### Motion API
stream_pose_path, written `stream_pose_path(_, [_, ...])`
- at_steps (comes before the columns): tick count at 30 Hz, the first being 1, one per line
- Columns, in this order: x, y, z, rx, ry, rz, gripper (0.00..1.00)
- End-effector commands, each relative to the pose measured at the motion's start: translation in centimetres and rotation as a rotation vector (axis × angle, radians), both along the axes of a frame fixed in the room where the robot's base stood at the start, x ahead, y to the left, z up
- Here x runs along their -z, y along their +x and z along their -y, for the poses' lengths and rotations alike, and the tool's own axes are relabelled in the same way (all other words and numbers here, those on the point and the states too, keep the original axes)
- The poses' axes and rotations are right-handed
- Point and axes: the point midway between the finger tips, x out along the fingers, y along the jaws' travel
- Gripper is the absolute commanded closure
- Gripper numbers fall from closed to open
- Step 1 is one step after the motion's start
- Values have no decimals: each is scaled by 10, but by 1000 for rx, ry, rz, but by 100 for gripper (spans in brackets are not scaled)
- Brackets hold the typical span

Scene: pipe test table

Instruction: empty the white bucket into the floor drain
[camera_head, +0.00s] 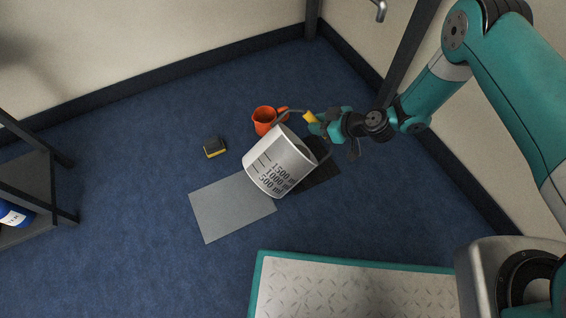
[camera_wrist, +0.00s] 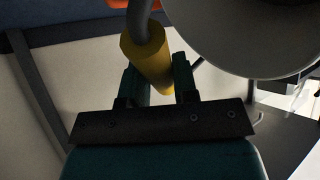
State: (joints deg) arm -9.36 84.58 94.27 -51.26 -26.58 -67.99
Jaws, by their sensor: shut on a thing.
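The white bucket (camera_head: 275,163) with dark volume marks is tilted in the head view, its rim side toward the upper right. Its grey handle has a yellow grip (camera_wrist: 148,58). My gripper (camera_head: 318,124) is shut on this yellow grip, which sits between the two fingers in the wrist view (camera_wrist: 158,82). Part of the bucket's round side (camera_wrist: 225,45) shows at the top right there. The dark floor drain grate (camera_head: 322,178) lies just right of and partly behind the bucket. The bucket's inside is hidden, and I cannot see any liquid.
An orange jug (camera_head: 264,120) stands close behind the bucket. A small black and yellow box (camera_head: 214,147) lies to the left. A flat grey mat (camera_head: 230,208) is at lower left. A teal-edged platform (camera_head: 350,290) is in front, and a dark shelf (camera_head: 30,180) stands at far left.

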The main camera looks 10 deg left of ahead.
Motion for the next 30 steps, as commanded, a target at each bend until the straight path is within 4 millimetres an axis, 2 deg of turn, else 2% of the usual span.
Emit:
stream_pose_path(16, [-2, 2, 0, 0, 14, -9, 100])
stream_pose_path(30, [20, 11, 10, -50, 113, -135, 100])
